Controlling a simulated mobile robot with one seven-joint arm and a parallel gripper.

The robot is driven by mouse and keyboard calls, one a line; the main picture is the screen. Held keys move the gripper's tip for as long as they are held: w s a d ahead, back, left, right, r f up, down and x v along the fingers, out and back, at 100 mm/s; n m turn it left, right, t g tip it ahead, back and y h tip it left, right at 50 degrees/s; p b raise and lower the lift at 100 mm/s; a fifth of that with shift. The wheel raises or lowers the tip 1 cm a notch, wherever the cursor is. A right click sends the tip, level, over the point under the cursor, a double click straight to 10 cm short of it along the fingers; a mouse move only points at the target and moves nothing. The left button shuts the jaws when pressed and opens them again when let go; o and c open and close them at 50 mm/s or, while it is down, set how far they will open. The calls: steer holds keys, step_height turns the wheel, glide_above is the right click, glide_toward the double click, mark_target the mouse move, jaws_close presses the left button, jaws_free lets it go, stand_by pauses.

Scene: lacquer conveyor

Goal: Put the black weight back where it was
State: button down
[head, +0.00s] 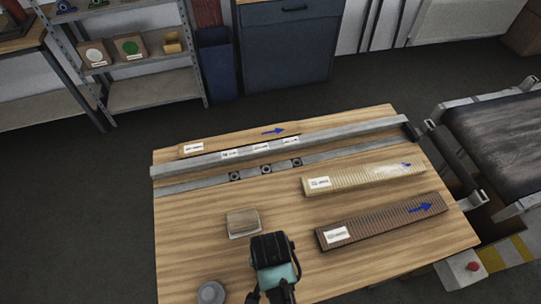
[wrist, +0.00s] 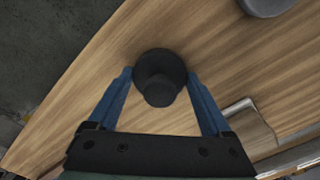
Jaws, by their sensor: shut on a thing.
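The black weight (wrist: 160,78) is a dark round knob-shaped piece. In the wrist view it sits between the two blue fingers of my gripper (wrist: 160,74), which is shut on it. The bare wooden table (wrist: 95,85) shows beneath it; I cannot tell whether the weight touches the table. In the head view my gripper (head: 274,272) is over the front of the table, and the weight is hidden there. A grey round piece (head: 211,293) stands at the table's front left; a grey round piece also shows at the top right of the wrist view (wrist: 265,4).
A wooden block (head: 242,221) lies on a pale sheet behind my gripper. A dark ribbed strip (head: 380,222) and a pale ribbed strip (head: 362,178) lie to the right. A metal rail (head: 335,137) crosses the back. A conveyor (head: 505,135) stands at right.

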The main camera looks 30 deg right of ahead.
jaws_free()
steer(key=shift+f, duration=0.1)
